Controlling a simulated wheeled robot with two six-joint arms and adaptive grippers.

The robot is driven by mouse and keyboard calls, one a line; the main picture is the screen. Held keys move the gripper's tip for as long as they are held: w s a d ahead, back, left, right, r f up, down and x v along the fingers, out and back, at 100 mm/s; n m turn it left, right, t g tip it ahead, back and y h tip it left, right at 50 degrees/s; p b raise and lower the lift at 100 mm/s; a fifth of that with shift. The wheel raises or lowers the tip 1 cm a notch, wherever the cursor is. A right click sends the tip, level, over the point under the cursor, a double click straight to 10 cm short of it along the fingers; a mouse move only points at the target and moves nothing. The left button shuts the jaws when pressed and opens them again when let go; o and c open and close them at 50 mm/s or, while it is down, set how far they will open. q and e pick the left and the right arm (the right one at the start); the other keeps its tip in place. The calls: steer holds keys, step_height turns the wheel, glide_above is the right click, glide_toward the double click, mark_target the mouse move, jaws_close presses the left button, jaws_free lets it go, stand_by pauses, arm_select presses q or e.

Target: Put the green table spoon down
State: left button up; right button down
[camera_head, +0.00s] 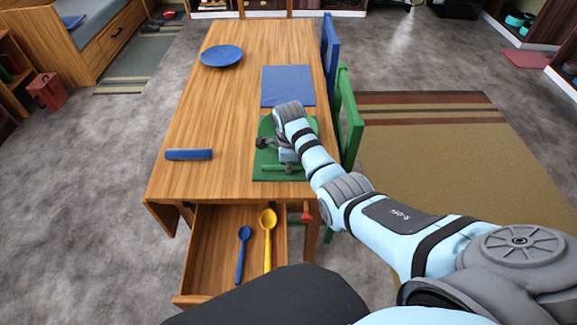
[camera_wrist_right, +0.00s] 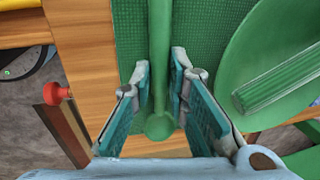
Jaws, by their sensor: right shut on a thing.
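The green table spoon (camera_wrist_right: 159,60) runs between the two fingers of my right gripper (camera_wrist_right: 160,75) in the right wrist view, with a rounded end towards my wrist. My right gripper is shut on it, over the green mat (camera_wrist_right: 205,30) on the table. In the head view the spoon (camera_head: 285,169) lies crosswise near the mat's front edge, beside my gripper (camera_head: 283,160). I cannot tell whether the spoon touches the mat. My left gripper is not in view.
A green plate (camera_wrist_right: 250,65) with a ridged green piece sits beside the spoon. A green chair (camera_head: 346,115) stands close on the right. The open drawer (camera_head: 205,240) holds a blue spoon (camera_head: 242,252) and a yellow spoon (camera_head: 268,235).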

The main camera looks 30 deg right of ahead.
steer(key=shift+r, duration=0.1)
steer(key=c, duration=1.6)
jaws_free()
steer(key=shift+o, duration=0.2)
step_height(320, 180, up, 12)
steer(key=s+a+p, duration=0.1)
steer(key=s+p, duration=0.1)
steer(key=p, duration=0.2)
